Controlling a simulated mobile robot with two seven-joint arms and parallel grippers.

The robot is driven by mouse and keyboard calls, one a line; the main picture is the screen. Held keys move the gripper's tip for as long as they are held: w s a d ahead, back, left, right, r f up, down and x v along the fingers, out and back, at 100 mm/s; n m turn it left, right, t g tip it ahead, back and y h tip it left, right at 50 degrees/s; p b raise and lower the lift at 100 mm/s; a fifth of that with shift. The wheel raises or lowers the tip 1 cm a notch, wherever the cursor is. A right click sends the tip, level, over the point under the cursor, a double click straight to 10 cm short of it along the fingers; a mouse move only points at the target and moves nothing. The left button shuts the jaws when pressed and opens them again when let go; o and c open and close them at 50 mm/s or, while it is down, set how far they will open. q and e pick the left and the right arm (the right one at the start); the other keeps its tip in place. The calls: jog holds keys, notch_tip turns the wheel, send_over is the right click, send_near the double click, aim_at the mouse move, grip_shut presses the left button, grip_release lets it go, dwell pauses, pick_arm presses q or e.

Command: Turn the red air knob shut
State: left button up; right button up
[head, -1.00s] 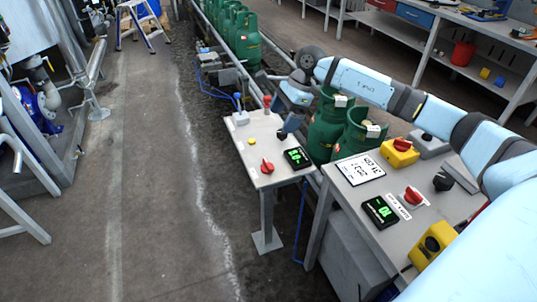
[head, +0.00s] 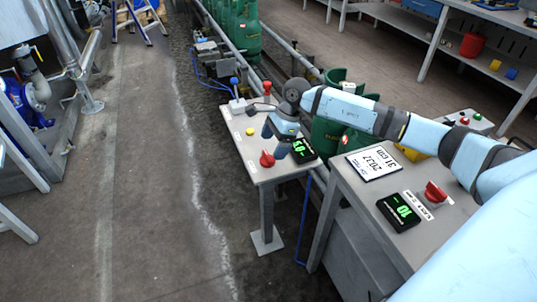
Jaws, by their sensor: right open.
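A red knob (head: 267,159) stands on the narrow grey table (head: 275,177), near its front edge. A second red knob (head: 434,192) stands on the larger grey table at the right. I cannot tell from labels which is the air knob. My right gripper (head: 275,143) points down over the narrow table, open and empty, with its fingers just above and to the right of the first red knob. Whether they touch it is unclear. A black display with green digits (head: 303,150) is partly hidden behind a finger. My left gripper is not in view.
A yellow button (head: 250,131) and small blue-topped (head: 234,81) and red-topped (head: 267,88) valves are on the narrow table. The larger table holds another display (head: 399,212) and a white sign (head: 374,163). Green gas cylinders (head: 327,138) stand behind. Open floor lies left.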

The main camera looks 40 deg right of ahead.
aim_at(268, 155)
jog(key=shift+x, duration=2.25)
jog(key=shift+c, duration=0.2)
jog(key=shift+r, duration=0.1)
jog(key=c, duration=0.9)
